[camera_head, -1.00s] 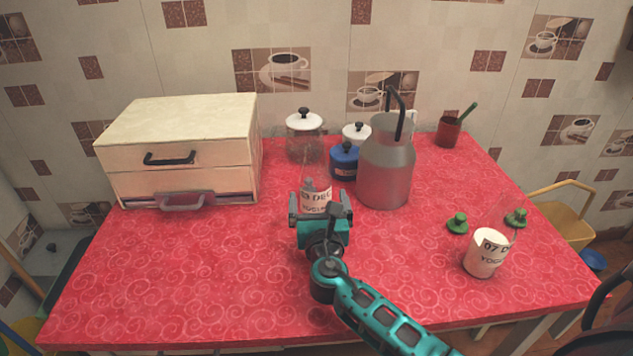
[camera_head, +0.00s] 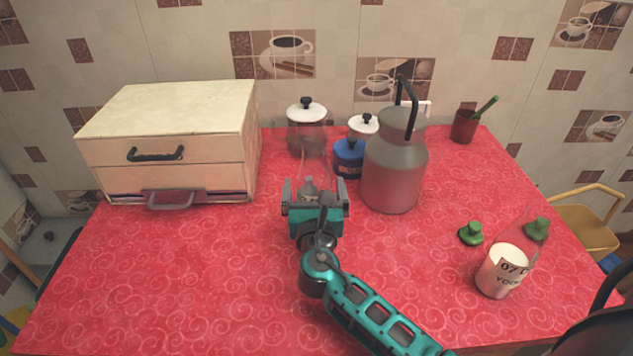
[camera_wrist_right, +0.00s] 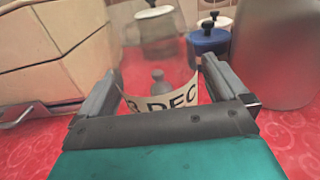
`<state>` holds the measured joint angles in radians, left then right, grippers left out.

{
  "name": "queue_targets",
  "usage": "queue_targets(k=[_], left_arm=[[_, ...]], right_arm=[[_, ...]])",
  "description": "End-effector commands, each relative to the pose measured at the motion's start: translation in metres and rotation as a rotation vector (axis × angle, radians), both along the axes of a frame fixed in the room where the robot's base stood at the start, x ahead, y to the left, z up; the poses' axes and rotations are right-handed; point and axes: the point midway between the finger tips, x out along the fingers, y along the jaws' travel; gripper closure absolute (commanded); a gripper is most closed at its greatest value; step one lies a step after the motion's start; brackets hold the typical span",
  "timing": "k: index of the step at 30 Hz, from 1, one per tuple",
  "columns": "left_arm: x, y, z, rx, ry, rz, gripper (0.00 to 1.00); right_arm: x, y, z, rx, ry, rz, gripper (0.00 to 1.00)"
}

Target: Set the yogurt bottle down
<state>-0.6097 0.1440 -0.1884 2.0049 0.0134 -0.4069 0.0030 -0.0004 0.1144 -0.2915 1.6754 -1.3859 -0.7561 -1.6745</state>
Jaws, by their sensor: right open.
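A clear glass yogurt bottle (camera_head: 314,162) with a white date label stands upright on the red counter, left of the metal can. Its lower part is hidden behind my right gripper (camera_head: 315,188) in the head view. In the right wrist view the bottle's label (camera_wrist_right: 170,98), reading "3 DEC", shows between the fingers of my right gripper (camera_wrist_right: 158,85). The fingers are open, one on each side of the bottle. A second yogurt bottle (camera_head: 503,272), with white contents and a "07 D" label, stands at the front right. My left gripper is not in view.
A grey metal can (camera_head: 392,172) stands close right of the gripper. Behind are a blue jar (camera_head: 349,160) and white-lidded jars. A cream drawer box (camera_head: 170,142) is at the left. Green stoppers (camera_head: 471,233) lie right. The counter's front left is clear.

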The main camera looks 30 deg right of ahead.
Motion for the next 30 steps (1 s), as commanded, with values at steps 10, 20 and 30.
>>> queue_targets(k=[10,20,30], left_arm=[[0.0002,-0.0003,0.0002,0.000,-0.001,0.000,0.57],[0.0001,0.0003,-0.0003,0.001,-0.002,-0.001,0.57],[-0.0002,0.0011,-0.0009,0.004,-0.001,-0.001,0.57]], right_arm=[[-0.0001,0.0003,0.0000,0.000,0.000,0.001,0.15],[0.0000,0.0001,0.0001,0.000,0.000,0.001,0.47],[0.0004,-0.0001,0.0016,0.000,-0.003,0.001,0.75]])
